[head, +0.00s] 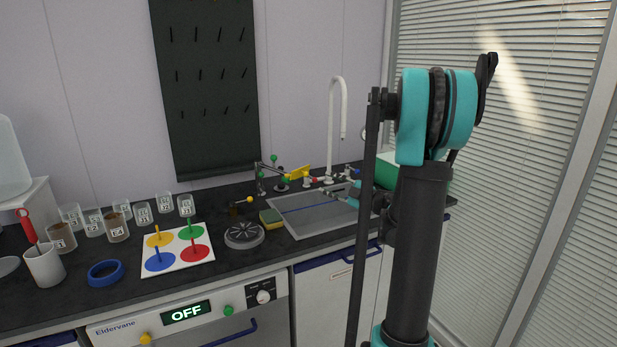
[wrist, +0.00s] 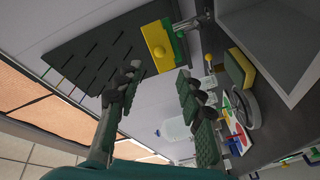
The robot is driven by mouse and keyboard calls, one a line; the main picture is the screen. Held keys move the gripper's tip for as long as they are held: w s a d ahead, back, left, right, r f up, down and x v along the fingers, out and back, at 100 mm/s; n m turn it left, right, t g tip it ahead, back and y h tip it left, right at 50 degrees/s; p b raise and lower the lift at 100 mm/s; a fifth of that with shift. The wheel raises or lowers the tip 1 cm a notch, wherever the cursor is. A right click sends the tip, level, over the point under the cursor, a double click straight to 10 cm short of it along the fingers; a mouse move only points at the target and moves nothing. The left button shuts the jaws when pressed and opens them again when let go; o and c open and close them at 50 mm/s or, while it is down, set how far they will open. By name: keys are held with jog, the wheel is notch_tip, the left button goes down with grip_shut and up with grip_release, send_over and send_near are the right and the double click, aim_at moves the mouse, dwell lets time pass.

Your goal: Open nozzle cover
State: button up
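A yellow block-like part (head: 299,172), which looks like the nozzle cover, sits among small taps with green knobs at the back of the counter, left of the white faucet. The yellow part appears just past the fingertips, in line with the gap, and nothing is held.
A sink (head: 310,213) with a tall white faucet (head: 333,125) lies by the taps. A sponge (head: 271,216), a round grey drain-like disc (head: 244,235), a colored peg board (head: 178,249) and several labelled beakers stand to the left. A dark pegboard (head: 207,80) hangs behind.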

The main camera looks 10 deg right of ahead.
jog(key=x, duration=1)
jog(key=shift+w+a, duration=0.15)
jog(key=shift+a, duration=0.05)
jog(key=shift+c, duration=0.2)
grip_shut()
